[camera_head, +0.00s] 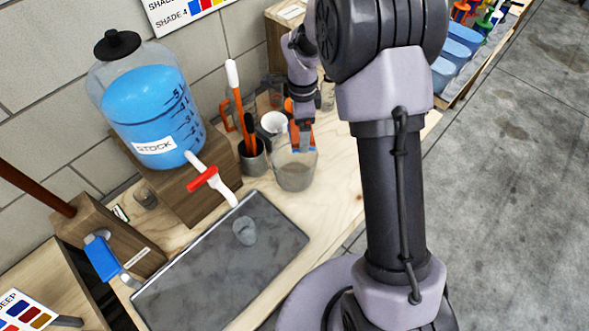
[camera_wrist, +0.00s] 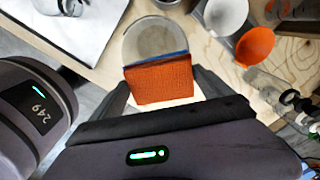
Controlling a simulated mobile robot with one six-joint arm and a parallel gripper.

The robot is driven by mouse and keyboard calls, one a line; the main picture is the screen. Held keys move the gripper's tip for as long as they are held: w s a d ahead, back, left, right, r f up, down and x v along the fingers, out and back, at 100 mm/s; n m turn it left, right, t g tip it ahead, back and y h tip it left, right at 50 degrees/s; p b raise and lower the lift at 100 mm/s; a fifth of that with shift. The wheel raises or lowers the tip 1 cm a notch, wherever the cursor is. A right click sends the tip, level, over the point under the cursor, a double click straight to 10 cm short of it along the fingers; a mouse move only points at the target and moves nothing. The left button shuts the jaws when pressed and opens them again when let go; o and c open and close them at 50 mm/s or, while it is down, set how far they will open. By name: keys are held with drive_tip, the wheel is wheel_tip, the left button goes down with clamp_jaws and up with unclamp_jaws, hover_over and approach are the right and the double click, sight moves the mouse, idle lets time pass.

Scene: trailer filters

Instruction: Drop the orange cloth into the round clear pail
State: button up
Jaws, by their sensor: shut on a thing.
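The orange cloth (camera_wrist: 161,84) has a blue edge and is held between the two fingers of my gripper (camera_wrist: 160,90). In the head view, the cloth (camera_head: 293,138) hangs at the rim of the round clear pail, and my gripper (camera_head: 302,122) is above it. The pail (camera_head: 295,178) stands upright on the wooden bench. In the wrist view, the pail (camera_wrist: 150,38) shows just beyond the cloth, which hides its near side. I cannot tell whether the cloth's lower edge is inside the rim.
A white cup (camera_head: 273,123) and a dark pot with tools (camera_head: 252,160) stand left of the pail. A blue stock jug (camera_head: 150,110) with a red-handled tap sits over a grey tray (camera_head: 220,265). In the wrist view, an orange cup (camera_wrist: 256,46) and clear bottles (camera_wrist: 270,88) are at the right.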

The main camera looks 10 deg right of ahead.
wheel_tip(320, 180, down, 2)
drive_tip(key=shift+f+b, duration=0.2)
drive_tip(key=shift+b, duration=0.25)
drive_tip(key=shift+r, duration=0.1)
drive_tip(key=o, duration=1.2)
drive_tip(key=shift+r, duration=0.1)
wheel_tip(320, 180, up, 17)
drive_tip(key=p, duration=0.4)
drive_tip(key=shift+r, duration=0.15)
